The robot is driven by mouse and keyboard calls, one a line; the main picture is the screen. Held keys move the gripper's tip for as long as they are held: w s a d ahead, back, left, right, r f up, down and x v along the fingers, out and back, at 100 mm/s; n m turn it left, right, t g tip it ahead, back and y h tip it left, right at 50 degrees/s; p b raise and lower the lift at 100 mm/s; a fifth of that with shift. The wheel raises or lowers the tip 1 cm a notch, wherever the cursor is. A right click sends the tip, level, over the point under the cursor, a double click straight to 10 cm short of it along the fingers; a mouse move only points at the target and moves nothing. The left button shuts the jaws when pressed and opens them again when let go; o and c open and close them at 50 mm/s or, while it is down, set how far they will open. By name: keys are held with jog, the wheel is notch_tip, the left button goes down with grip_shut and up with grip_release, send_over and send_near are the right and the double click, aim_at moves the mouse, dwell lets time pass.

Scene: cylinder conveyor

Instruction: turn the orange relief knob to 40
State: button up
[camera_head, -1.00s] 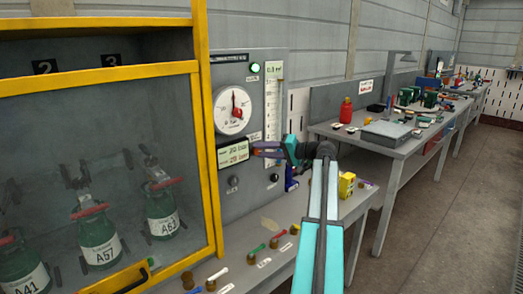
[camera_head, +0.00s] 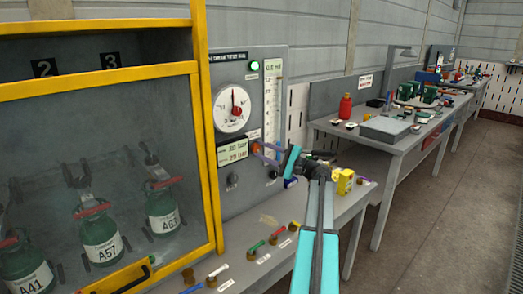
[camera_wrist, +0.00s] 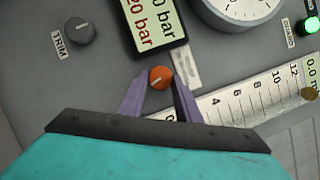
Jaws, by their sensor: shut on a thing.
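The orange relief knob (camera_wrist: 160,77) has a pale pointer line and sits on the grey panel, beside the digital display (camera_wrist: 157,22). My gripper (camera_wrist: 161,84) is shut on the knob, with its purple fingers on either side of it. In the head view the knob (camera_head: 256,146) is small and partly covered by my gripper (camera_head: 261,149). The display (camera_head: 232,148) has a green line and a red line in bar. The red line reads 20 bar in the wrist view; the green line is cut off there.
A round gauge (camera_head: 233,110), a lit green lamp (camera_head: 254,66) and a vertical scale (camera_head: 272,110) are on the panel. A grey TRIM knob (camera_wrist: 80,31) is nearby. The yellow-framed cabinet (camera_head: 205,130) stands left. Small valves lie on the bench below.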

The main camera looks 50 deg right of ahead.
jog(key=m, duration=0.2)
jog(key=m+t, duration=0.1)
jog(key=m, duration=0.1)
jog(key=shift+w+a+f+h, duration=0.1)
jog(key=shift+a+h, duration=0.1)
jog(key=shift+h, duration=0.2)
jog(key=shift+m+t+p, duration=0.3)
jog(key=o, duration=0.8)
jog(key=shift+s+d+f, duration=0.2)
jog(key=shift+s, duration=0.35)
jog(key=b+v, duration=0.2)
jog(key=v, duration=1)
jog(key=shift+s+a, duration=0.1)
jog(key=shift+s, duration=0.25)
jog(key=shift+r, duration=0.1)
